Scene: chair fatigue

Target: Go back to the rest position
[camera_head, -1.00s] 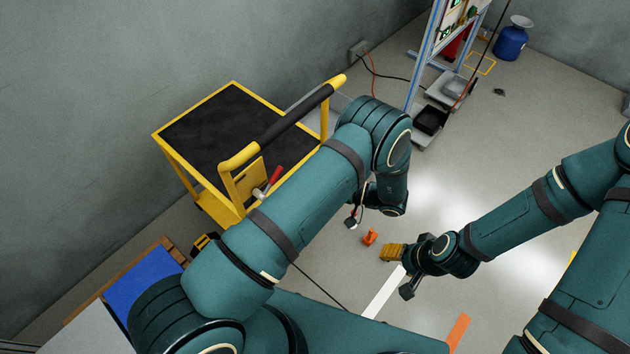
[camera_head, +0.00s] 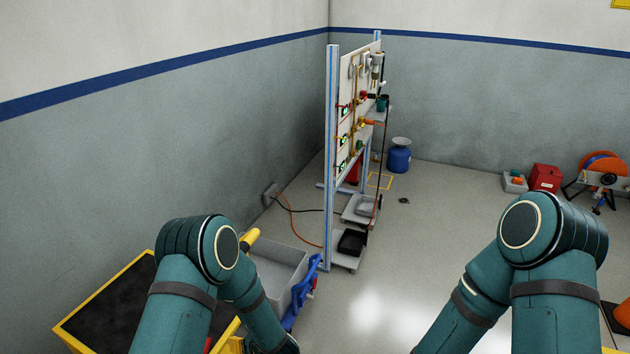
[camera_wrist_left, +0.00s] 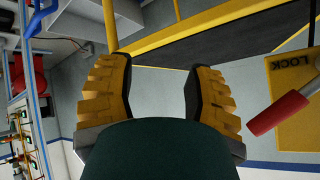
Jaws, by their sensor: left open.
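My left gripper (camera_wrist_left: 158,66) shows in the left wrist view with its two yellow, dark-padded fingers spread apart and nothing between them. It is open near the yellow-framed cart, whose black deck (camera_wrist_left: 225,38) shows behind the fingers. A red-handled tool (camera_wrist_left: 279,113) lies to the right of the fingers, in front of a yellow LOCK plate (camera_wrist_left: 297,125). In the head view both my arms reach in from the bottom with bent elbows. The left forearm runs down beside the cart. My right gripper is outside the picture.
The yellow cart (camera_head: 69,327) stands at the lower left. A grey bin (camera_head: 277,271) is beside it. A blue-framed panel stand (camera_head: 332,150) stands beyond, with a blue canister (camera_head: 399,160) behind it. A red box (camera_head: 545,178) is at the right. The middle floor looks open.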

